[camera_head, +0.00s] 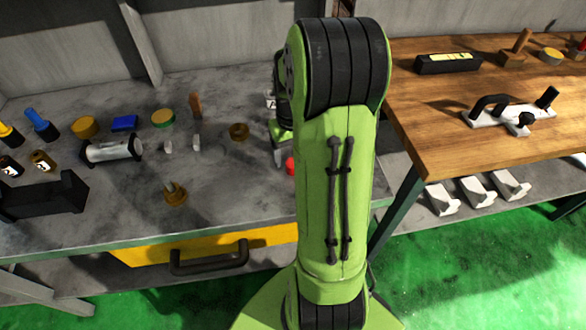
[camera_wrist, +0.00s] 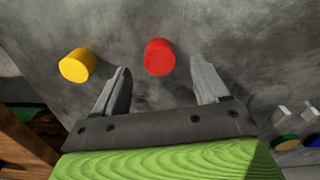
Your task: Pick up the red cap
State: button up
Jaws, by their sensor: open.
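The red cap (camera_wrist: 159,57) is a short round cylinder on the grey bench top. In the wrist view it lies ahead of my gripper (camera_wrist: 162,78), between the lines of the two fingers and apart from both. My gripper is open with nothing between its fingers. In the head view only a small part of the red cap (camera_head: 291,165) shows at the left edge of my green arm. My arm hides most of my gripper there.
A yellow cap (camera_wrist: 77,65) sits left of the red cap in the wrist view. A wooden table (camera_head: 445,105) stands at right.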

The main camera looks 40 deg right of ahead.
notch_tip(320, 180, down, 4)
jog(key=shift+r+b, duration=0.2)
jog(key=shift+b, duration=0.35)
jog(key=shift+r, duration=0.1)
jog(key=c, duration=1.1)
